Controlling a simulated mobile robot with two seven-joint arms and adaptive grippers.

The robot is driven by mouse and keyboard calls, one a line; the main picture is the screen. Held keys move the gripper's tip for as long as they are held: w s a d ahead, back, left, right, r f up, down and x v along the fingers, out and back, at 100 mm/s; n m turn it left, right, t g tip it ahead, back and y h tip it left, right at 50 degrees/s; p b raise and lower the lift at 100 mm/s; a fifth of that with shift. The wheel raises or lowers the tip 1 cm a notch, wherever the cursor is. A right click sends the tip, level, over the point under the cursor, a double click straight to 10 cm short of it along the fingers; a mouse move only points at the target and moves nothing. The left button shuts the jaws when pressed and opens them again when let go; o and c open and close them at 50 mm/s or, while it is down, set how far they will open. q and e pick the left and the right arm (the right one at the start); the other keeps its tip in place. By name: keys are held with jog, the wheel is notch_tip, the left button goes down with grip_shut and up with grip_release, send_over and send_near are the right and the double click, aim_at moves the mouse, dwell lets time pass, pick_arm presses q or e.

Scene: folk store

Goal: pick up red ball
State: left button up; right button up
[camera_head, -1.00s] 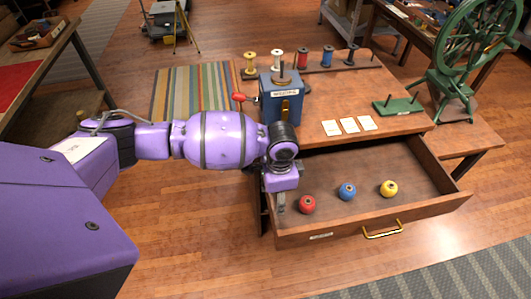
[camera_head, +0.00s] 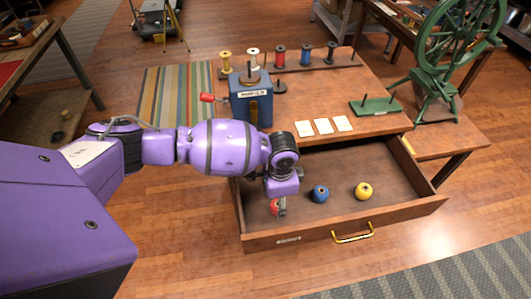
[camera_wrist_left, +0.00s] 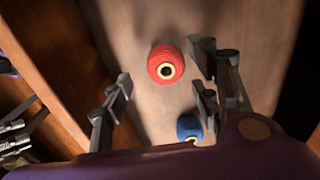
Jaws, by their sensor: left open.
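The red ball (camera_head: 273,208), a wound ball with a hole in its top, sits in the open drawer (camera_head: 408,208) at the left. My left gripper (camera_head: 281,208) points down over it and partly hides it in the head view. In the left wrist view the red ball (camera_wrist_left: 165,65) shows whole between the spread fingers of my open left gripper (camera_wrist_left: 158,78), with no finger visibly touching it. My right gripper is not in view.
A blue ball (camera_head: 320,193) and a yellow ball (camera_head: 363,191) sit to the right in the drawer. The blue ball (camera_wrist_left: 189,128) is near the right fingers in the wrist view. A blue winder (camera_head: 251,106) stands on the table near my arm. The drawer walls surround the balls.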

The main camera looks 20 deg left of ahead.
pick_arm(q)
jog(key=f, duration=0.3)
jog(key=shift+w+d+f, duration=0.1)
jog(key=shift+w+f, duration=0.2)
jog(key=shift+f, duration=0.1)
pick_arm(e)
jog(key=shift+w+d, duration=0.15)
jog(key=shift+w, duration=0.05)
pick_arm(q)
jog(key=shift+c, duration=0.9)
jog(key=c, duration=0.8)
jog(key=shift+c, duration=0.3)
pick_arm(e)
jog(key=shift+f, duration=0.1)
pick_arm(q)
jog(key=shift+r, duration=0.1)
